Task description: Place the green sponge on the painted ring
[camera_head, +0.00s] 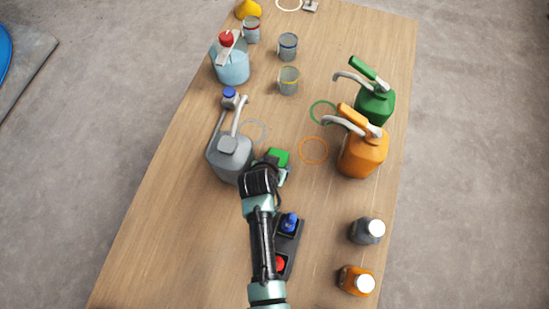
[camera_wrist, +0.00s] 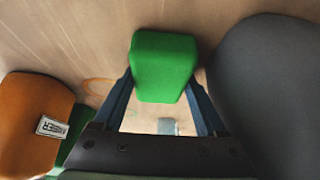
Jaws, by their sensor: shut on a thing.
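The green sponge (camera_head: 278,157) is a small block between the fingers of my gripper (camera_head: 280,166). In the wrist view the sponge (camera_wrist: 163,66) sits between both fingertips of my gripper (camera_wrist: 163,88). Its height over the table is hard to tell. Several painted rings show on the table: an orange ring (camera_head: 313,138) right of the sponge, a green ring (camera_head: 312,110) beyond it, a grey ring (camera_head: 264,127) by the grey jug, and a white ring (camera_head: 288,9) at the far end. Part of the orange ring shows faintly in the wrist view.
A grey jug (camera_head: 229,160) stands close left of my gripper. Orange (camera_head: 363,154) and green (camera_head: 375,106) jugs stand right of the rings. Several cans and a clear blue container (camera_head: 232,68) are farther back. A dark tray (camera_head: 288,243) and two bottles are nearer.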

